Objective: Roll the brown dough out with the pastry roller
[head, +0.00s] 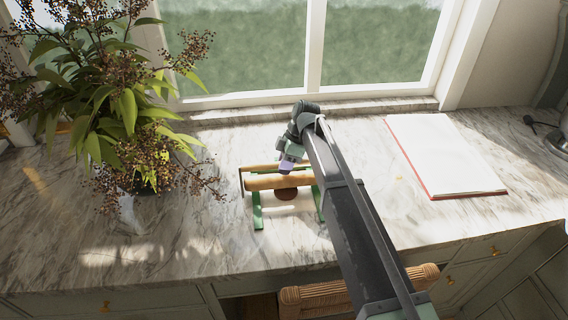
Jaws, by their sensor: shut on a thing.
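The pastry roller (262,183) is a light wooden cylinder lying left to right on the worktop, with a second wooden bar just behind it and a dark side piece at its left. The brown dough (287,194) is a small dark round patch just in front of the cylinder, partly covered by it. It lies on a pale board (287,207) between two green strips (257,212). My gripper (287,168) comes down over the roller's middle and is shut on it. The fingertips are too small to make out clearly.
A leafy potted plant (125,105) with brown berries stands at the left. An open book (437,150) with white pages and a red edge lies at the right. The marble worktop (190,240) is clear in front, and a rattan basket (318,298) is below its front edge.

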